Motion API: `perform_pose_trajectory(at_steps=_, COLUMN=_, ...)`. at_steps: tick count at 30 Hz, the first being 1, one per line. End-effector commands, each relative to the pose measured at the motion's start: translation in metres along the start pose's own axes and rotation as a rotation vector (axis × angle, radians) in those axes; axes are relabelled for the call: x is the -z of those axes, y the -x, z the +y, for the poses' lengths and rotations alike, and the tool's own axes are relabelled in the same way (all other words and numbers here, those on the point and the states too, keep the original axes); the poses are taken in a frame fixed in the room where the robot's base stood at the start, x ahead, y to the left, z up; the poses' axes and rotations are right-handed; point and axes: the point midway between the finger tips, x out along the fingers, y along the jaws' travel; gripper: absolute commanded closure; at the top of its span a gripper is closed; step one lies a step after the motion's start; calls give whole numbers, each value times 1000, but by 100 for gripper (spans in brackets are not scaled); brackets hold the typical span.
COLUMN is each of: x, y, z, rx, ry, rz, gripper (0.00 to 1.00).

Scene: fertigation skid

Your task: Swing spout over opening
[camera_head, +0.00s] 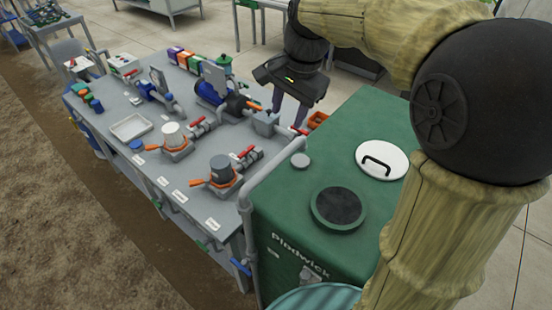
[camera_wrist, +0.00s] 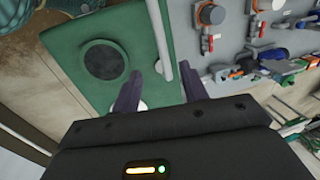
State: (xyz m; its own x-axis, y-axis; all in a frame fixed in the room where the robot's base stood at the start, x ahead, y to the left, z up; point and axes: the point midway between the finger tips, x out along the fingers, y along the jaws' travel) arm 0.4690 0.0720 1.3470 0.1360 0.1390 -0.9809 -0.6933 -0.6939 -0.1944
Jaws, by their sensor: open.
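The green tank (camera_head: 290,225) has a round dark opening (camera_head: 338,207) in its top; the opening also shows in the wrist view (camera_wrist: 103,60). A grey pipe, seemingly the spout (camera_head: 272,172), runs along the tank's left edge and is not over the opening. A white lid (camera_head: 381,160) with a black handle lies on the tank top, apart from the opening. My gripper (camera_head: 289,108) is open and above the tank's far left corner. In the wrist view, the pipe (camera_wrist: 160,38) runs between my open fingers (camera_wrist: 160,72); I cannot tell any contact.
A grey bench (camera_head: 150,165) left of the tank carries valves, pumps and a white tray (camera_head: 131,127). A teal rounded thing (camera_head: 318,298) stands at the bottom edge. Paved floor lies behind.

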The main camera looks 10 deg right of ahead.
Motion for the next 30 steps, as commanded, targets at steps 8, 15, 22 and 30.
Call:
perform_pose_trajectory(at_steps=8, x=0, y=-7, z=0, rx=0, ry=2, rz=1, gripper=56)
perform_pose_trajectory(at_steps=15, x=0, y=-41, z=1, rx=-3, ry=2, rz=-3, gripper=56)
perform_pose_trajectory(at_steps=22, x=0, y=-82, z=1, rx=-4, ry=3, rz=-2, gripper=56)
perform_pose_trajectory(at_steps=30, x=-1, y=-129, z=0, rx=-3, ry=4, rz=-3, gripper=56)
